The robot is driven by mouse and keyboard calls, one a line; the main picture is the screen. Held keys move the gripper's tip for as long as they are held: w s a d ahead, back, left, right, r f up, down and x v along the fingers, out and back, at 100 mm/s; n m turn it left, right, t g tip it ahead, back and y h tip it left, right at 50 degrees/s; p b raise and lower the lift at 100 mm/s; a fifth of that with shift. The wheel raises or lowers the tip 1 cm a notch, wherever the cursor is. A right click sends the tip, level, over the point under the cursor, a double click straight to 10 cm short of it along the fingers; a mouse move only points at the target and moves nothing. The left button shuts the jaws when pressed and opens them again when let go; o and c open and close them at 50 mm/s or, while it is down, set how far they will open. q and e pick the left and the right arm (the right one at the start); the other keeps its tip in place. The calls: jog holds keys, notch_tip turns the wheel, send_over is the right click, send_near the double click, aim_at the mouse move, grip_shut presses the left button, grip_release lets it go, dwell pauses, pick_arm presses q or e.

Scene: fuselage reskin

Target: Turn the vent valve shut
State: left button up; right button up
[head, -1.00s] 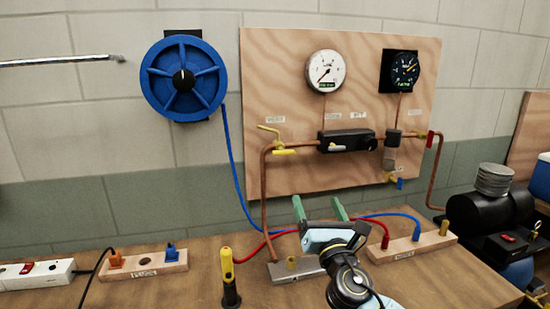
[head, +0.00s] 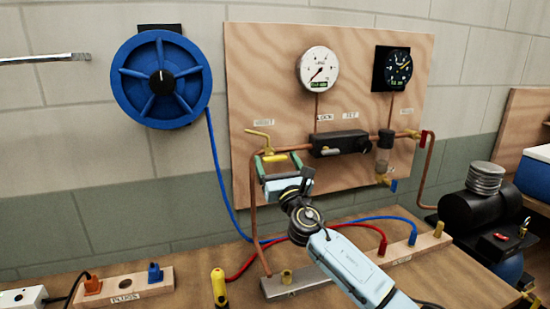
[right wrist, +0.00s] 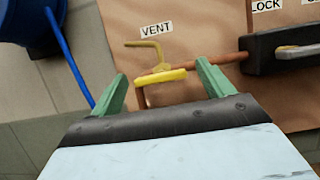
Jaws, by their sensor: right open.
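The vent valve (head: 262,139) is a brass fitting with an angled stem and a yellow lever, at the upper left of the copper pipe on the plywood panel. In the right wrist view its yellow lever (right wrist: 161,76) lies roughly level, under the VENT label (right wrist: 156,28). My right gripper (head: 277,160) is open, its green fingers just below the valve. In the right wrist view the fingers (right wrist: 160,82) stand on either side of the lever, and I see no clear contact. My left gripper is out of view.
The black regulator block (head: 341,143) sits on the pipe to the right of the valve. A blue hose reel (head: 190,80) hangs to the left, its blue hose running down. Two gauges are above. Plug blocks and hoses lie on the bench below.

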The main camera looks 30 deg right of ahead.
aim_at(274, 157)
jog(key=shift+w+d+r, duration=0.1)
jog(key=shift+w+r, duration=0.05)
jog(key=shift+w, duration=0.4)
jog(key=shift+w+d+r, duration=0.1)
jog(key=shift+w+r, duration=0.05)
jog(key=shift+w, duration=0.25)
jog(key=c, duration=1)
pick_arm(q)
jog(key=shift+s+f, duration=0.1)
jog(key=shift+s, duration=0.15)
